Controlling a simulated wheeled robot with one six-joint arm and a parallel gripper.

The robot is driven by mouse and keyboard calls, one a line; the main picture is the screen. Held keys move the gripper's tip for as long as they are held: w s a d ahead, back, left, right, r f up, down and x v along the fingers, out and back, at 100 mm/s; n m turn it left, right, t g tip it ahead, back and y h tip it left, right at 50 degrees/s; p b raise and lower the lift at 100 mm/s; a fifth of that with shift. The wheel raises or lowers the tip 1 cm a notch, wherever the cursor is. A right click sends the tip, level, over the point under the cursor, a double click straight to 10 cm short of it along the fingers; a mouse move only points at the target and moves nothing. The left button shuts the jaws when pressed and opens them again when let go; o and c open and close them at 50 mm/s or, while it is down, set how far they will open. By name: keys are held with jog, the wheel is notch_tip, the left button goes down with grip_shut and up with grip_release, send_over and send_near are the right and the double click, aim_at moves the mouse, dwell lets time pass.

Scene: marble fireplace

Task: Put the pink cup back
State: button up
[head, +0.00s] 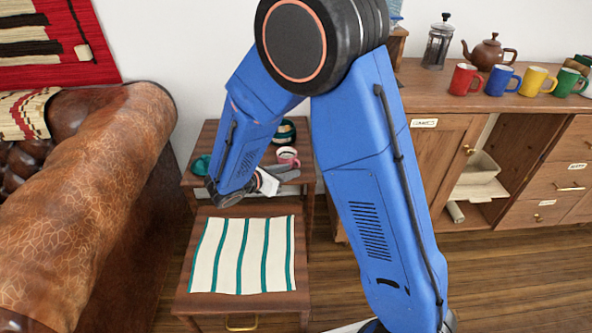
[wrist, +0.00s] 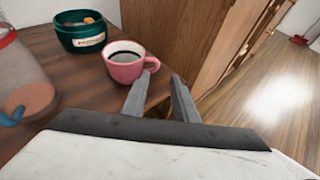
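The pink cup (head: 288,153) stands upright on the small wooden side table, partly behind my gripper in the head view. In the head view my gripper (head: 297,170) is just in front of the cup.
A teal bowl (wrist: 80,32) with a label stands behind the cup. A clear container (wrist: 22,85) is at the left. Red (head: 464,79), blue (head: 500,80), yellow (head: 537,81) and green (head: 568,82) mugs stand on the sideboard (head: 425,92), with free top at its left front.

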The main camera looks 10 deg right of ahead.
jog(key=shift+v, duration=2.55)
jog(key=s+d+r+m+g+y, duration=0.2)
jog(key=s+d+r+m+g, duration=0.15)
jog(key=s+d+m, duration=0.35)
jog(key=s+d+r+m+g+y, duration=0.2)
jog(key=s+d+r+m, duration=0.3)
jog(key=d, duration=0.4)
jog(key=s+r+m+t+y, duration=0.1)
jog(key=s+r+m+y, duration=0.1)
jog(key=s+m, duration=0.4)
jog(key=s+d+r+m+t+y, duration=0.1)
jog(key=s+m+y, duration=0.4)
jog(key=s, duration=0.6)
notch_tip(320, 180, up, 2)
jog(key=shift+s+m+t, duration=0.35)
jog(key=shift+m+t, duration=0.1)
jog(key=shift+m, duration=0.35)
